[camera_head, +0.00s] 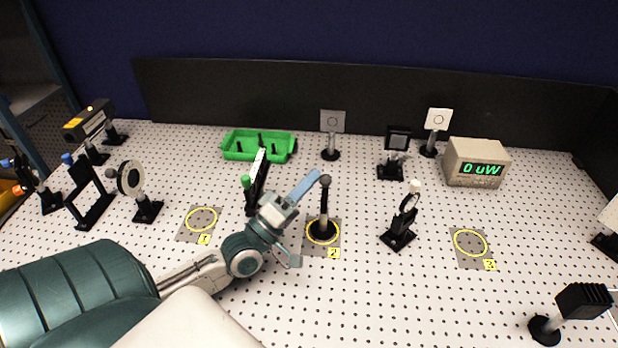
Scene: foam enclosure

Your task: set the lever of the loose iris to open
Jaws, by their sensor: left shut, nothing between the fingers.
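A dark post-mounted optic (324,205) with a small dark rounded top stands upright on a round black base inside the yellow ring marked 2. I take it for the loose iris, but its opening and lever setting cannot be made out. My left gripper (312,178) reaches in from the lower left, shut and empty. Its pale blue fingers point up and right, with their tips just left of the optic's top in the picture. I cannot tell whether they touch it. My right gripper is not in view.
A black plate with a green knob (257,178) stands close behind my left gripper. Rings 1 (201,219) and 3 (470,243) are empty. A green tray (240,155) and power meter (476,165) stand farther back.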

